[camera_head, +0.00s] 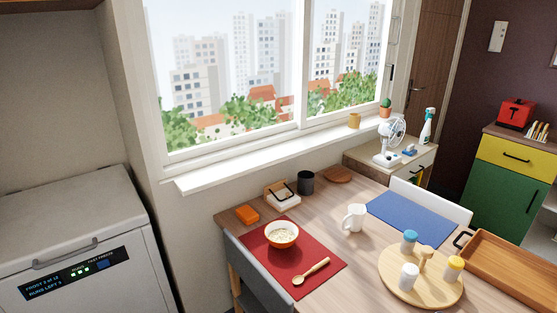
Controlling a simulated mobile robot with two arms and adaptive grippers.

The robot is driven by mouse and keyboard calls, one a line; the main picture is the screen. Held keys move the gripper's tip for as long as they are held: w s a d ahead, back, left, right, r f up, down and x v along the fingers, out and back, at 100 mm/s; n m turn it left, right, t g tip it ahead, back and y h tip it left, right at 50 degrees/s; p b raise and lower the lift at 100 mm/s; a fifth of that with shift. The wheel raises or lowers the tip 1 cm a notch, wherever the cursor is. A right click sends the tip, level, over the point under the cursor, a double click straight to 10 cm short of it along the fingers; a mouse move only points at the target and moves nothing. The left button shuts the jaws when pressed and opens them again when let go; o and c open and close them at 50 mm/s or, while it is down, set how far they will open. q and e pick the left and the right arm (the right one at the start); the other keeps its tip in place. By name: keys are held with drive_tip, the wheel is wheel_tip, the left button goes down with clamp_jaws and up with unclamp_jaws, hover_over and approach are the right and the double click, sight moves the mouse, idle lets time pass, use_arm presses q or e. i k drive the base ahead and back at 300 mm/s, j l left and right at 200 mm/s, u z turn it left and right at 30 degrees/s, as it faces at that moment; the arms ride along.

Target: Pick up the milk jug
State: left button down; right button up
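A small white jug (357,217) stands upright on the wooden dining table (335,256), near the middle of the picture. Its handle side faces left. It stands between the red placemat and the blue placemat, apart from both. Its inside is too small to make out. Neither of my grippers shows in the head view.
A bowl of food (282,234) and a wooden spoon (311,271) lie on the red placemat (268,263). A round board (392,288) holds several shakers. A wooden tray (510,262) is at right. A dark cup (306,182) stands behind. Chairs (254,275) flank the table.

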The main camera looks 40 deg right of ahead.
sight(355, 218)
drive_tip(key=z, duration=1.95)
